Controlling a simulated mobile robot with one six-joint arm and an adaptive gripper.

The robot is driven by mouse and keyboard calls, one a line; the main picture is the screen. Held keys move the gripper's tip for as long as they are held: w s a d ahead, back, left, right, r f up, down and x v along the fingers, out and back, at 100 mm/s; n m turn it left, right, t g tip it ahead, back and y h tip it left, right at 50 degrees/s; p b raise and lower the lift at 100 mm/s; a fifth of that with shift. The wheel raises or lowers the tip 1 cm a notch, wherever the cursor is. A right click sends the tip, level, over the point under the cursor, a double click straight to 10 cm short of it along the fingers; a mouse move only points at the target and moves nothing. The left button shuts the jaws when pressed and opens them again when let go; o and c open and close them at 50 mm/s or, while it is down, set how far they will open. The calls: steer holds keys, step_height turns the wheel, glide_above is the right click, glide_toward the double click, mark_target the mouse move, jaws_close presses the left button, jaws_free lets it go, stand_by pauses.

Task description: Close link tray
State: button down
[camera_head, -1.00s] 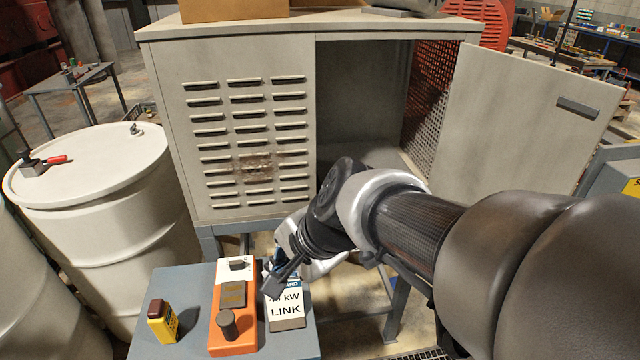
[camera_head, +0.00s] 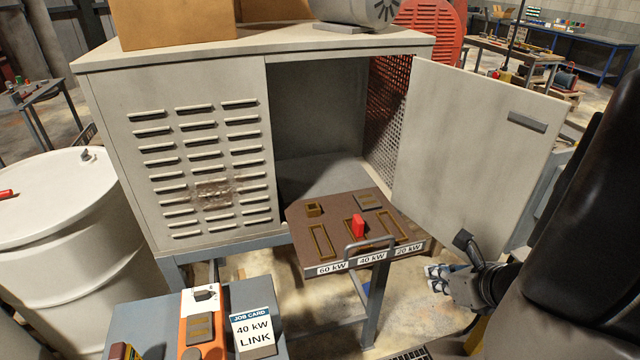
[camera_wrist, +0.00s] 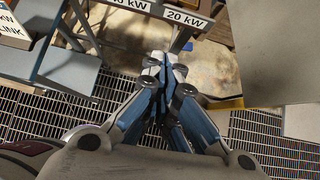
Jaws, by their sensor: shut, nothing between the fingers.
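The link tray (camera_head: 290,222) is brown and sticks out of the open cabinet, with a grey bar handle (camera_head: 370,243) on its front. Its front labels read 60 kW, 40 kW and 20 kW. A red link (camera_head: 358,226) stands at the middle slot, behind the 40 kW label. My gripper (camera_head: 436,276) is right of and below the tray front, apart from it, near the open door's lower edge. In the wrist view my gripper (camera_wrist: 164,64) has its blue fingers together and empty, with the tray's 20 kW label (camera_wrist: 186,18) above them.
The open cabinet door (camera_head: 480,150) stands right of the tray. A side table holds a job card (camera_head: 254,332) reading 40 kW LINK and an orange box (camera_head: 200,325). A white drum (camera_head: 60,230) stands at left. Grating and floor lie under my gripper.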

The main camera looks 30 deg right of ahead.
steer(key=w+d+r+b+x, duration=0.1)
steer(key=b+x, duration=0.4)
steer(key=x, duration=0.7)
steer(key=shift+w+d+r+m, duration=0.2)
steer(key=shift+w+d+m, duration=0.05)
steer(key=shift+d+m, duration=0.1)
steer(key=shift+w, duration=0.15)
